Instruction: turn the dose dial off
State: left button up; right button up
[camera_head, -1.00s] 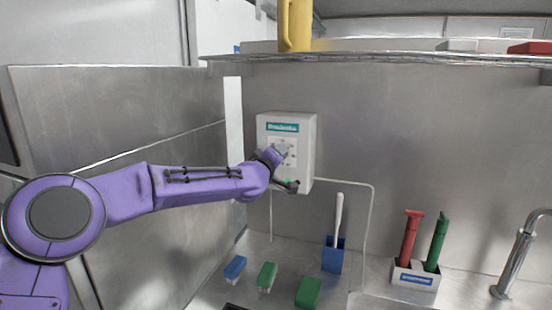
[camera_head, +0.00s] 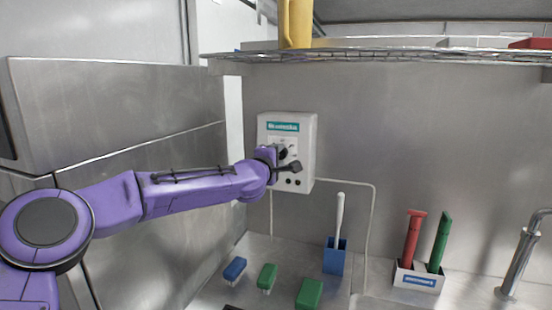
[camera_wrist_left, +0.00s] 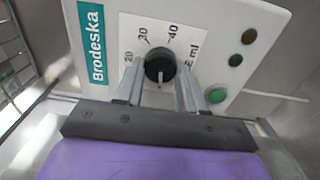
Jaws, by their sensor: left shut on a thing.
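The dose dial is a round black knob (camera_wrist_left: 160,62) with a pale pointer line, on the white "Brodeska" box (camera_head: 306,131). In the left wrist view the marks 20, 30, 40 and "ml" surround it, and the line runs toward the gripper's palm, away from the 30 and 40 marks. My left gripper (camera_wrist_left: 160,75) is shut on the dial, with one finger on each side of it. In the head view my left gripper (camera_head: 285,157) reaches the front of the box and hides most of the dial. My right gripper is not in view.
A green button (camera_wrist_left: 217,95) and two dark round fittings (camera_wrist_left: 242,48) sit beside the dial panel. Below are a blue holder with a white-handled brush (camera_head: 335,258), several small brushes (camera_head: 267,275), and a rack with red and green tools (camera_head: 417,279). A wire shelf (camera_head: 400,55) hangs above.

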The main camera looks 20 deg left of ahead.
pick_arm(q)
jog(key=shift+f, duration=0.15)
jog(key=o, duration=0.8)
jog(key=shift+o, duration=1.3)
jog(key=shift+s, duration=0.1)
jog(key=s+b, duration=0.3)
jog(key=s, duration=0.7)
jog(key=shift+s+a, duration=0.25)
